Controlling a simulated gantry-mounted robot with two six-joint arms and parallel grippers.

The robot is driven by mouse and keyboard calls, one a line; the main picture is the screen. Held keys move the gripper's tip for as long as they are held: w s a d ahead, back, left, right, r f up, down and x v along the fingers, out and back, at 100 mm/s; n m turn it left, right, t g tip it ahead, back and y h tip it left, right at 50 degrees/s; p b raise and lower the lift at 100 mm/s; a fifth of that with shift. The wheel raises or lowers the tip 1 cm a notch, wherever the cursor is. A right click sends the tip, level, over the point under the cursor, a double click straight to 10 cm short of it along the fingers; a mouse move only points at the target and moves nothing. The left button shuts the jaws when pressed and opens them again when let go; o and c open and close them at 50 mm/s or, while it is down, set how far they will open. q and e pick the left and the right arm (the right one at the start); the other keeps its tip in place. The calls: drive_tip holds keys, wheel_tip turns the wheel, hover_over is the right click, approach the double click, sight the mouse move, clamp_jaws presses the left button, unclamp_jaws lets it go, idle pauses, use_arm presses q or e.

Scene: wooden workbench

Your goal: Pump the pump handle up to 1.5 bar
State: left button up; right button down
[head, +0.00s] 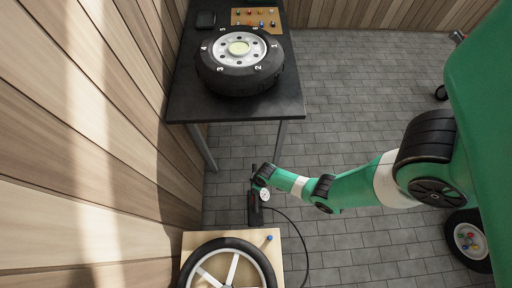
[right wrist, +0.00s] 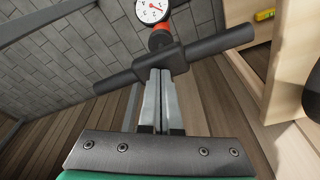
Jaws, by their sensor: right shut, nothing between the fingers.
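The pump handle (right wrist: 110,78) is a black T-bar that runs tilted across the right wrist view. A red collar (right wrist: 160,40) and a round white gauge (right wrist: 152,10) with a red needle show beyond it; I cannot read the pressure. In the head view the pump (head: 255,212) stands on the floor, its white gauge (head: 265,196) beside my gripper. My right gripper (right wrist: 160,74) is shut and empty, its fingertips at the middle of the handle; I cannot tell whether they touch it. The head view also shows it at the pump's top (head: 260,180). My left gripper is in neither view.
A dark table (head: 188,100) with a tyred wheel (head: 240,62) stands behind the pump. A wooden box (head: 188,242) with a spoked wheel (head: 205,268) is in front. A black hose (head: 303,240) runs from the pump. The paved floor (head: 345,120) to the right is mostly open.

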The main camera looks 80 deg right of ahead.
drive_tip(key=shift+f+b, duration=1.25)
drive_tip(key=shift+f, duration=0.35)
wheel_tip(320, 180, up, 17)
drive_tip(key=p, duration=1.6)
drive_tip(key=shift+f, duration=0.15)
drive_tip(key=shift+w, duration=0.1)
